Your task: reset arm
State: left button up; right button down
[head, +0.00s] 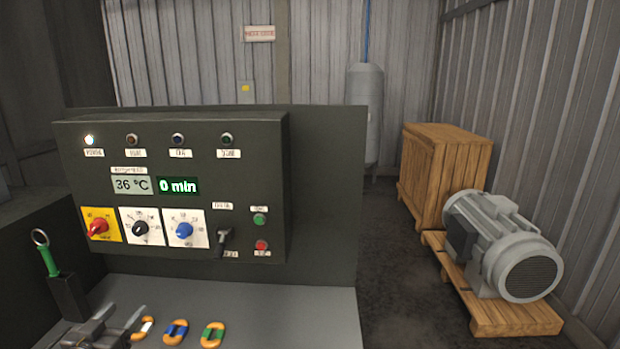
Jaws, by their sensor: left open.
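My left gripper (118,325) shows at the bottom left, low over the grey bench top (290,310). Its jaws are open and I see nothing between them. It partly hides an orange ring with a white band (146,327) just to its right. My right gripper is out of view.
A dark control panel (270,190) with lamps, knobs and a lever (223,241) stands behind the bench. A green-handled ring tool (47,258) sits in a dark holder. Orange links with blue (176,331) and green (212,334) bands lie in front. A motor (500,245) rests on a pallet at right.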

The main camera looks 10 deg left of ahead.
pick_arm(q)
jog(key=s+d+f+g, duration=0.3)
jog(key=s+d+f, duration=0.2)
jog(key=f, duration=0.3)
jog(key=s+d+f+g, duration=0.4)
jog(key=d+f, duration=0.2)
jog(key=f, duration=0.2)
jog(key=s+d+f+m+g+h, duration=0.1)
jog(key=s+d+f+m+g, duration=0.15)
jog(key=s+d, duration=0.4)
jog(key=s+d+f+m+g+h, duration=0.1)
jog(key=s+d+f+g+h, duration=0.1)
jog(key=s+d+f+g, duration=0.35)
jog(key=s+d+f+b, duration=0.1)
jog(key=s+f+b, duration=0.15)
jog(key=f, duration=1.25)
jog(key=s+f+b, duration=0.1)
jog(key=f+b, duration=0.3)
jog(key=f, duration=1.2)
jog(key=s+a+f+b, duration=0.3)
jog(key=s+f+b, duration=0.1)
jog(key=s+f, duration=1.2)
notch_tip(320, 180, down, 4)
jog(key=shift+s+r+g+y, duration=0.2)
jog(key=shift+g+y, duration=0.1)
jog(key=shift+g, duration=0.1)
